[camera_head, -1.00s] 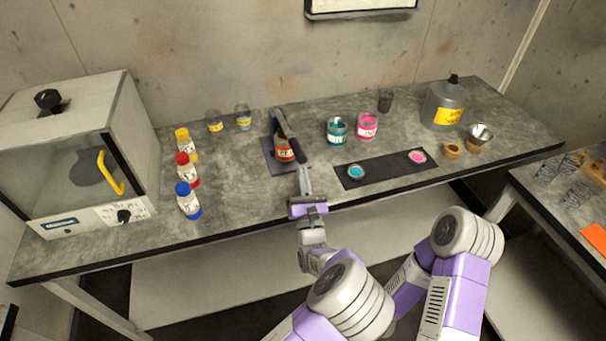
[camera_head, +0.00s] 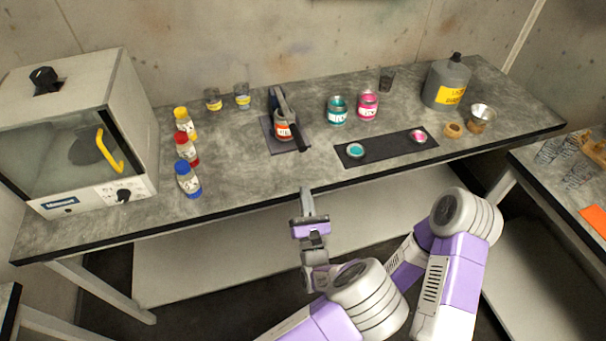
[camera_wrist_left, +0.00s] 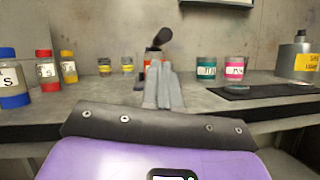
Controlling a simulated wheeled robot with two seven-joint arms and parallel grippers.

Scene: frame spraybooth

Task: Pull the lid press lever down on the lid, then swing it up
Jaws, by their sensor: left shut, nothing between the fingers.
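The lid press (camera_head: 278,103) stands on a dark base plate near the middle of the bench. An orange-labelled can (camera_head: 283,132) sits in it; its top is mostly hidden by the lever. The lever's black handle (camera_head: 298,136) slants toward me over the can. In the left wrist view the handle's round end (camera_wrist_left: 163,38) sticks up beyond the fingers. My left gripper (camera_head: 306,191) is shut and empty, in front of the bench's front edge and apart from the lever. My right gripper is not in view.
A dark mat (camera_head: 383,149) with a teal lid (camera_head: 355,151) and a pink lid (camera_head: 417,136) lies right of the press. Teal (camera_head: 337,111) and pink (camera_head: 367,106) cans stand behind it. Bottles (camera_head: 188,180) and an oven (camera_head: 80,135) are left.

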